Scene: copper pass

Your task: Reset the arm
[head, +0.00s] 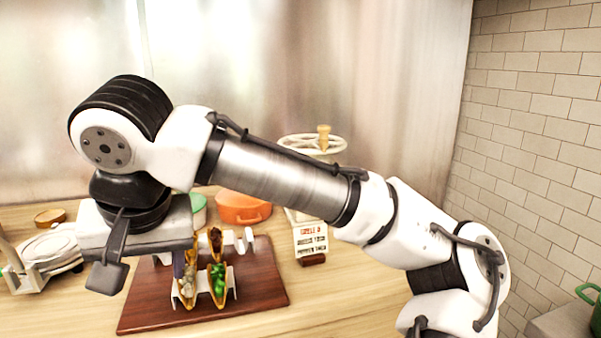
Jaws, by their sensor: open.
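My white and black arm reaches across the view from the lower right to the upper left. My gripper (146,270) hangs at its end on the left, pointing down. Its two fingers are spread apart and I see nothing between them. It is in front of and above the left part of a dark red-brown wooden board (255,290). The right finger overlaps the left side of a metal taco holder (234,281) in the picture; I cannot tell whether they touch. The holder carries filled tacos (218,275).
Behind the board are an orange pot (243,208), a green-lidded vessel (198,205), a small sign (311,240) and a white wheel (312,143). A rack with white dishes (50,250) stands left. A green pot (590,295) is far right. A tiled wall (540,130) bounds the right.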

